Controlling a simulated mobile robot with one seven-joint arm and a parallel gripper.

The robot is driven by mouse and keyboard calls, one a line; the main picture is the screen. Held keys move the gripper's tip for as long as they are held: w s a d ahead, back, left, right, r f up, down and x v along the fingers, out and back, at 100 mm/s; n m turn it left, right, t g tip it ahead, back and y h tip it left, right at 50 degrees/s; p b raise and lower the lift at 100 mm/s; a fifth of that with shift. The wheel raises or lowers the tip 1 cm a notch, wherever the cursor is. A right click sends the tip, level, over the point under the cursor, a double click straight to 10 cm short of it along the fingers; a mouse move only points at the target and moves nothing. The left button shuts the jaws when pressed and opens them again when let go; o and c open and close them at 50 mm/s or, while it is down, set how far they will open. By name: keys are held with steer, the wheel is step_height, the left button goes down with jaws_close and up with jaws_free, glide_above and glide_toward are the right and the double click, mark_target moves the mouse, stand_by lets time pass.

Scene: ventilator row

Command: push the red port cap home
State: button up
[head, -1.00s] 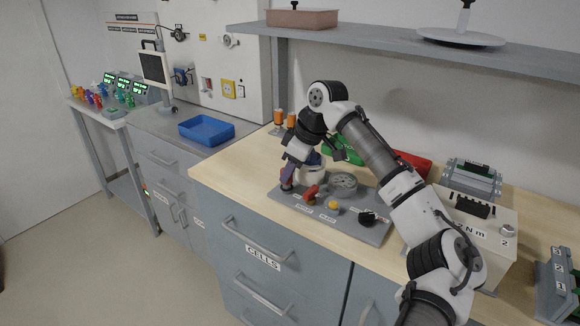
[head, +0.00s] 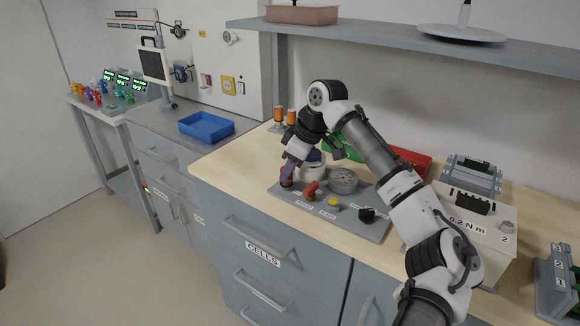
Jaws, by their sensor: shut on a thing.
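A grey fixture board (head: 352,224) lies on the wooden bench top near its front edge. My gripper (head: 287,178) points down at the board's left end, with its purple-grey fingers close together. The red port cap (head: 286,184) shows as a small dark red piece between and below the fingertips, at the board's surface. My gripper is shut on it. The fingers hide most of the cap, and I cannot tell how deep it sits in its port.
Beside my gripper on the board are a red lever-like part (head: 311,189), a yellow knob (head: 333,203), a round grey dish (head: 343,181) and a black knob (head: 367,214). Green and red bins (head: 410,162) stand behind. A shelf (head: 390,38) hangs above.

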steer(key=shift+f, duration=0.3)
stand_by(0.5)
steer(key=o, duration=1)
steer(key=shift+r, duration=0.1)
step_height(320, 180, up, 7)
steer(key=p, duration=0.6)
steer(key=shift+p, duration=0.35)
steer(key=shift+a, duration=0.1)
